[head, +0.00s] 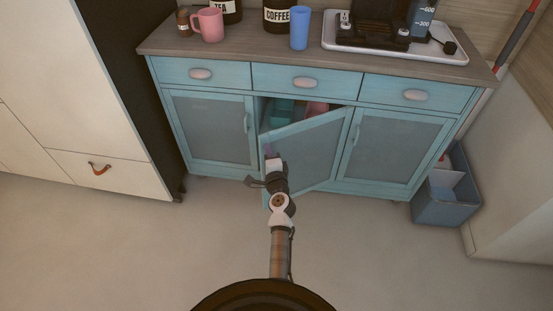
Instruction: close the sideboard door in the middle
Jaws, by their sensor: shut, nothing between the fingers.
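The middle door (304,152) of the blue sideboard (354,85) stands partly open. It is hinged on its right side, and its left edge swings out toward me. Behind its top edge I see part of the compartment, with a teal thing (283,108) and a pinkish thing (317,108) inside. My gripper (268,152) is shut and empty, at the free left edge of the door. I cannot tell whether it touches the door. My arm hides part of the door's lower left.
The left door (209,127) and right door (394,150) are shut, as are the drawers. A pink mug (208,24), a blue cup (299,28) and a white tray (395,46) stand on top. A blue-grey bin (446,199) stands at right. The floor in front is clear.

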